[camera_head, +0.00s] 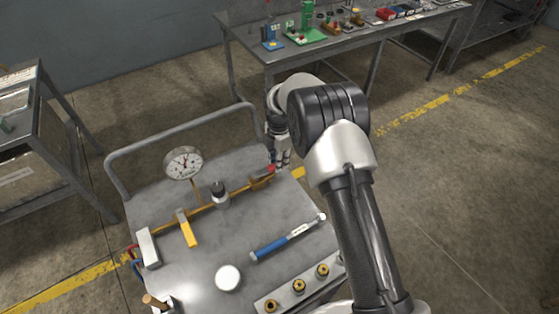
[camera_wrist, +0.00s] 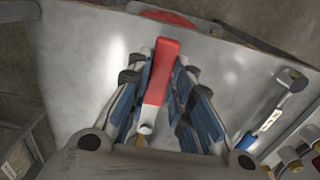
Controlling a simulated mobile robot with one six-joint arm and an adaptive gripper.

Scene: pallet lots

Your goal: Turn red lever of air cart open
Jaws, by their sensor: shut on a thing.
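The air cart (camera_head: 190,277) has a grey metal top with a brass pipe running across it. The red lever (camera_head: 271,169) is at the pipe's right end, partly hidden by my gripper (camera_head: 281,160), which reaches down over it. In the wrist view the red lever (camera_wrist: 162,73) lies lengthwise between the two blue-padded fingers of my gripper (camera_wrist: 166,68). The fingers are closed in on its sides. A round pale pivot end (camera_wrist: 146,128) shows at the lever's near end. From the head view I cannot tell the lever's exact angle to the pipe.
On the cart are a pressure gauge (camera_head: 183,163), a yellow lever (camera_head: 187,228), a blue-handled tool (camera_head: 287,237), a white round disc (camera_head: 228,278) and a block with brass fittings (camera_head: 299,286). A tube handle (camera_head: 181,136) rims the back. A workbench (camera_head: 340,42) stands behind.

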